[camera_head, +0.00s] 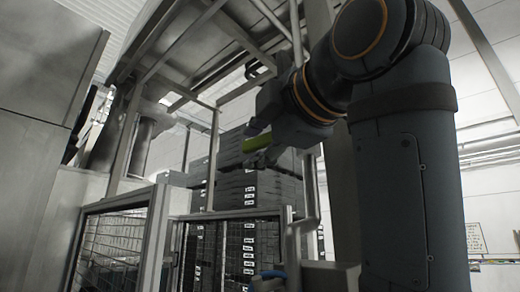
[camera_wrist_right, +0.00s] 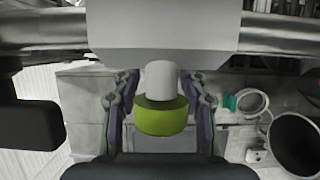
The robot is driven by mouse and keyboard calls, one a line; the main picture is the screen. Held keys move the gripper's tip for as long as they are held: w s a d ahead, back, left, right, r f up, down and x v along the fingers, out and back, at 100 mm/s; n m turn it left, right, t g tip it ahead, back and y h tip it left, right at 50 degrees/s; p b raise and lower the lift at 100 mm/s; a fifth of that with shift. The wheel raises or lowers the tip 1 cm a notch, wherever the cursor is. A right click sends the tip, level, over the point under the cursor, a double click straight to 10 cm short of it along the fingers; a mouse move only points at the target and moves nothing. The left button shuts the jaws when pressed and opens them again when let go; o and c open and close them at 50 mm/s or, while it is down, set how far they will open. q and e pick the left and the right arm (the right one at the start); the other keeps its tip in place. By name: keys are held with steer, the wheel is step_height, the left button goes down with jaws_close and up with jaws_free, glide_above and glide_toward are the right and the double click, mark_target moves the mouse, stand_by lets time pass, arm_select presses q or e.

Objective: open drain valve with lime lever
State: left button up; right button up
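The lime lever end (camera_wrist_right: 160,117) is a short yellow-green cylinder on a pale rod (camera_wrist_right: 160,78) in the right wrist view. It sits between the two spread fingers of my right gripper (camera_wrist_right: 160,100), with narrow gaps seeming to show on both sides. In the head view the lime piece (camera_head: 257,143) is seen at the fingertips of my right gripper (camera_head: 262,143), one finger above it and part of the gripper below. Contact with the fingers is not clear. The valve body is not clearly seen. My left gripper is not in view.
A metal frame (camera_head: 214,160) and mesh fence (camera_head: 115,240) stand in front of stacked grey crates (camera_head: 258,190). A large steel cabinet (camera_head: 45,60) is at left. In the wrist view a grey metal piece (camera_wrist_right: 165,35) spans the top, and a dark round opening (camera_wrist_right: 297,143) lies at right.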

steer(key=shift+w, duration=0.1)
jaws_close()
steer(key=shift+f, duration=0.1)
steer(key=shift+f+n+g+h+p, duration=0.3)
steer(key=shift+f+n+g+h, duration=0.1)
steer(key=shift+g+h, duration=0.3)
steer(key=shift+d+f+g, duration=0.1)
steer(key=shift+f+g, duration=0.2)
steer(key=shift+s+d+f+n+g+h+b, duration=0.2)
steer(key=shift+f+n+g+h+b, duration=0.15)
steer(key=shift+f+g+h+b, duration=0.5)
steer(key=shift+s+d+f+n+g+h+b, duration=0.2)
steer(key=shift+f+n+g+h+b, duration=0.15)
steer(key=shift+g+h+b, duration=0.45)
